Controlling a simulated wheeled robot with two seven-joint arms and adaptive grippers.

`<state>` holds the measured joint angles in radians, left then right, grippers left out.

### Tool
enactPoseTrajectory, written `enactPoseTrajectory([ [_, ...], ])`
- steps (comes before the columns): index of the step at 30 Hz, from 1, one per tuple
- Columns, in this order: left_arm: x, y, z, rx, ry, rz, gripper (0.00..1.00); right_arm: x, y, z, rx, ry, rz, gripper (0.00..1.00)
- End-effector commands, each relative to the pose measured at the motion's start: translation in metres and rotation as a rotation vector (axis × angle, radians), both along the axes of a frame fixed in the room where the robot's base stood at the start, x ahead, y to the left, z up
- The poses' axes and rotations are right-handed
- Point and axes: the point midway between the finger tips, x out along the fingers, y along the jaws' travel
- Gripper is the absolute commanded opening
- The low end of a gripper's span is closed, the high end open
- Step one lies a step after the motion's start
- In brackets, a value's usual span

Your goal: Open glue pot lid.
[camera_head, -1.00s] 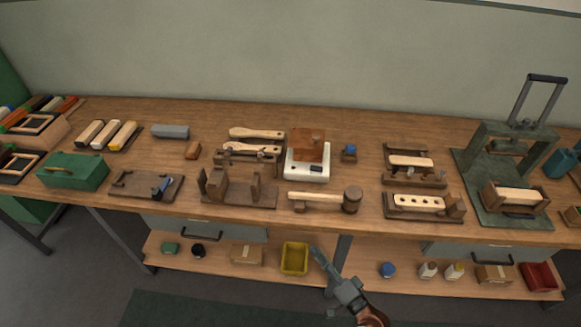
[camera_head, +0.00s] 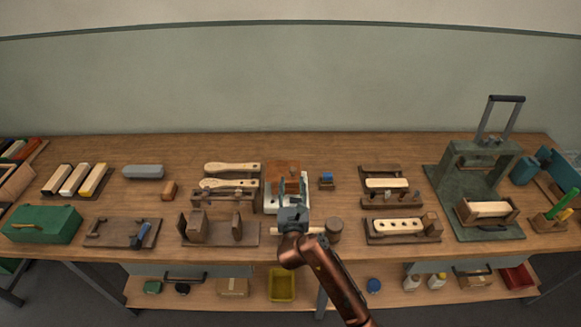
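The glue pot (camera_head: 283,168) looks like a brown, square, box-like vessel with a flat top. It sits on a white heater base (camera_head: 270,203) near the middle of the bench. My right gripper (camera_head: 292,179) reaches in from the front, over the heater, with its two fingers apart and pointing toward the pot. The fingers overlap the pot's front in the picture; I cannot tell whether they touch it. The gripper and wrist hide part of the pot's front and the heater. The lid cannot be told apart from the pot's top. My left gripper is not in view.
A wooden mallet (camera_head: 334,230) lies in front of the heater, partly behind my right arm. Two wooden brush handles (camera_head: 232,168) lie left of the pot. A small blue-topped item (camera_head: 326,178) stands close on its right. A dark green press (camera_head: 478,165) stands farther right.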

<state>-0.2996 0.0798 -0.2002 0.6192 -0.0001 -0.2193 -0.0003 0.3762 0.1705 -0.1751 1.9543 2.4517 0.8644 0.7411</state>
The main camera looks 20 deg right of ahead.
Motion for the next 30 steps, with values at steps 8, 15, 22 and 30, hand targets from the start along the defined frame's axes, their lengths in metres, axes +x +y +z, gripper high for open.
enactPoseTrajectory([
  [8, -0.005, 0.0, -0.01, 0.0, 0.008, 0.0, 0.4, 0.04, -0.015, -0.002, -0.001, 0.001, -0.004, 0.36],
  [15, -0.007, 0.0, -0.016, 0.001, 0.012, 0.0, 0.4, 0.065, -0.021, -0.001, -0.002, 0.0, -0.003, 0.36],
  [22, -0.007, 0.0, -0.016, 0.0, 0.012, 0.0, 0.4, 0.07, -0.021, 0.0, -0.001, 0.0, 0.0, 0.36],
  [30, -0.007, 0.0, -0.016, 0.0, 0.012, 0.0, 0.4, 0.07, -0.02, 0.0, -0.001, -0.001, 0.0, 0.26],
])
